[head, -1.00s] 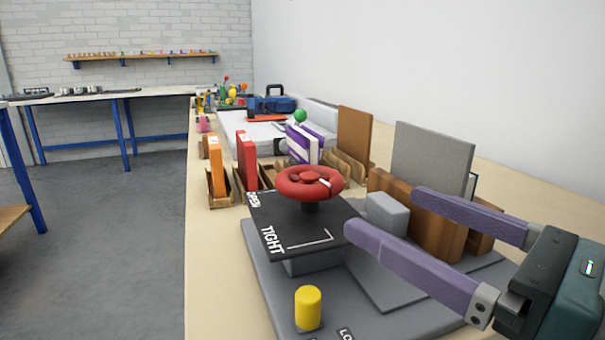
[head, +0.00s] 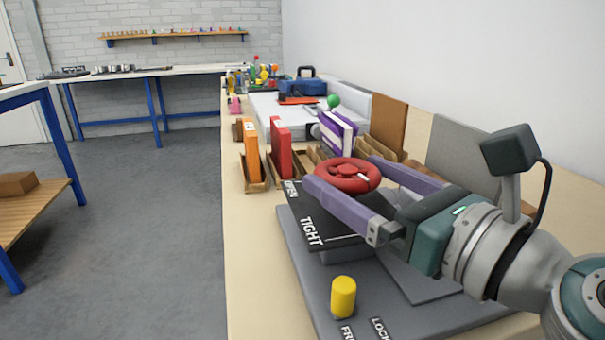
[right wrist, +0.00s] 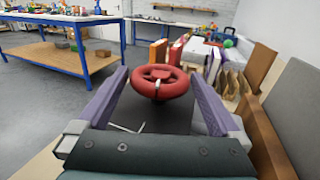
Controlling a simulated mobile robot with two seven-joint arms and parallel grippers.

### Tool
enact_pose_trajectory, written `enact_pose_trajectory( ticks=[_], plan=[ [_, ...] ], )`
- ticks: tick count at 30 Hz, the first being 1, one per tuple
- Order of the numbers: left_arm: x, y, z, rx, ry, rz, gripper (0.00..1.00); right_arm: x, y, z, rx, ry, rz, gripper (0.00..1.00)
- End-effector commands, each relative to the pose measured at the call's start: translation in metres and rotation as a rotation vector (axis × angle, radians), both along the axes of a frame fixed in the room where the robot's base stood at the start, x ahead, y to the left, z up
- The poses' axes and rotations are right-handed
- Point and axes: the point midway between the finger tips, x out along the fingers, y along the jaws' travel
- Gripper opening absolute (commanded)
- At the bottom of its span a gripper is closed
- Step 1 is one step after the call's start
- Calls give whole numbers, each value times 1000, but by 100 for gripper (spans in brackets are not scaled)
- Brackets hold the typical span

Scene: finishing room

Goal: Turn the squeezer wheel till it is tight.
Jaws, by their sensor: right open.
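The squeezer wheel is a red ring (head: 330,187) with a hub and a small white mark on its near right side. It stands above a black plate (head: 318,242) lettered TIGHT and OPEN. My right gripper (head: 343,174) is open, with its two purple fingers reaching to either side of the wheel. In the right wrist view the wheel (right wrist: 160,93) lies between the fingertips (right wrist: 160,76), with a visible gap on both sides. Its white mark faces the gripper there. The left gripper is not in view.
A yellow knob (head: 343,297) stands on the grey base (head: 310,290) near a label reading LOCK. Orange (head: 251,150) and red (head: 281,148) books stand in wooden holders behind. A grey board (head: 462,158) stands to the right. Open floor (head: 150,240) lies left.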

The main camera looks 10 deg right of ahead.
Motion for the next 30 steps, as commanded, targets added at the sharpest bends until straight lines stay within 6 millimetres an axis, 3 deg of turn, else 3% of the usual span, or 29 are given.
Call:
enact_pose_trajectory(
  ticks=[2,19,30],
  plan=[
    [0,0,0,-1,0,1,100,0,0,0,0,0,0,100],
    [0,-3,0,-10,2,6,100,-1,0,0,0,0,0,37],
    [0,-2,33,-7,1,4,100,-1,3,3,4,3,-171,36]
  ],
)
